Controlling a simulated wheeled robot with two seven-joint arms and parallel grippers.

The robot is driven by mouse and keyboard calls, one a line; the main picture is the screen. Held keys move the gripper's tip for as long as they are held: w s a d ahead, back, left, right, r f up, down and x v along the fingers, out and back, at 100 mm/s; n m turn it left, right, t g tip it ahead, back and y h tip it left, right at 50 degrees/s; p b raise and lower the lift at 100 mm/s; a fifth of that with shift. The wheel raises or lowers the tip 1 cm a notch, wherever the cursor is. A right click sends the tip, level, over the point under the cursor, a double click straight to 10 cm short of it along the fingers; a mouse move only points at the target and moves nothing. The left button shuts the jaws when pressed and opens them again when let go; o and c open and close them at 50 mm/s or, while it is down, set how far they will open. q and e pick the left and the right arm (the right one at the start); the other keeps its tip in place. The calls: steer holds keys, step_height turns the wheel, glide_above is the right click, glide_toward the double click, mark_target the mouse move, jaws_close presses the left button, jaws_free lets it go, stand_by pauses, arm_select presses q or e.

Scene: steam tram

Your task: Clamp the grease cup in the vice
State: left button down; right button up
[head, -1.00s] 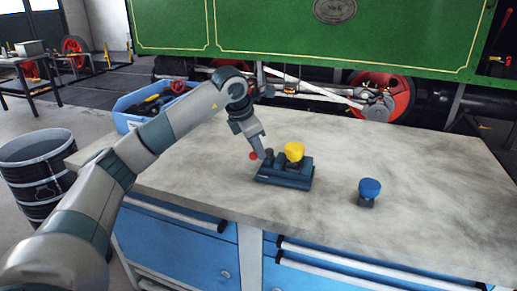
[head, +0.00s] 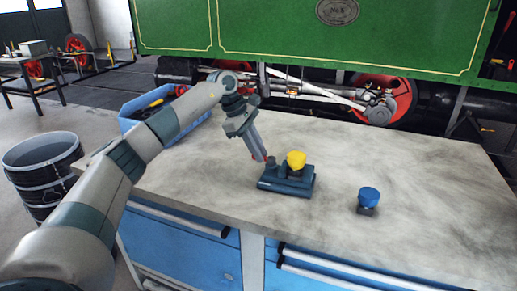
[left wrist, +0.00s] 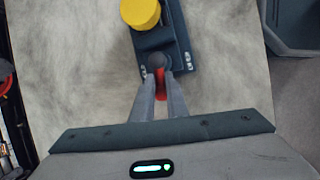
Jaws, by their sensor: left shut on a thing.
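The dark teal vice (head: 288,183) stands on the bench in the head view. A yellow-topped cup (head: 297,159), seemingly the grease cup, sits upright at its jaws; whether the jaws press on it I cannot tell. My left gripper (head: 264,157) is at the vice's left end, shut on the vice's handle, whose red part (head: 267,157) shows at the fingertips. In the left wrist view the fingers (left wrist: 161,78) close around the red handle part (left wrist: 161,88), beside the vice's grey round end (left wrist: 156,61). The yellow cup (left wrist: 140,12) is just beyond. My right gripper is out of view.
A blue-topped cup (head: 369,197) stands on the bench (head: 420,180) to the right of the vice. A blue bin (head: 135,106) with dark contents is at the back left. A black drum (head: 40,170) stands left of the bench. The bench's right side is clear.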

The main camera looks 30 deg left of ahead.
arm_select(q)
steer(key=shift+w+a+r+m+g+p, duration=0.15)
steer(key=shift+w+m+g+p, duration=0.2)
steer(key=shift+m, duration=0.65)
steer(key=shift+w+d+m+g+h+p, duration=0.2)
steer(key=shift+w+m+g, duration=0.25)
steer(key=shift+m, duration=0.6)
steer(key=shift+w+a+m+g+h+p, duration=0.15)
steer(key=shift+w+m+g+p, duration=0.25)
steer(key=shift+m, duration=0.6)
steer(key=shift+w+d+m+g+h+p, duration=0.15)
steer(key=shift+w+m+g, duration=0.25)
steer(key=shift+m, duration=0.65)
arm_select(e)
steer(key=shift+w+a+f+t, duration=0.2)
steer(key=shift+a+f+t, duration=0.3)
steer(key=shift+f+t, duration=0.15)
arm_select(q)
steer(key=shift+s, duration=0.1)
steer(key=c, duration=1.7)
jaws_free()
steer(key=shift+f, duration=0.2)
steer(key=shift+c, duration=0.2)
steer(key=shift+r, duration=0.2)
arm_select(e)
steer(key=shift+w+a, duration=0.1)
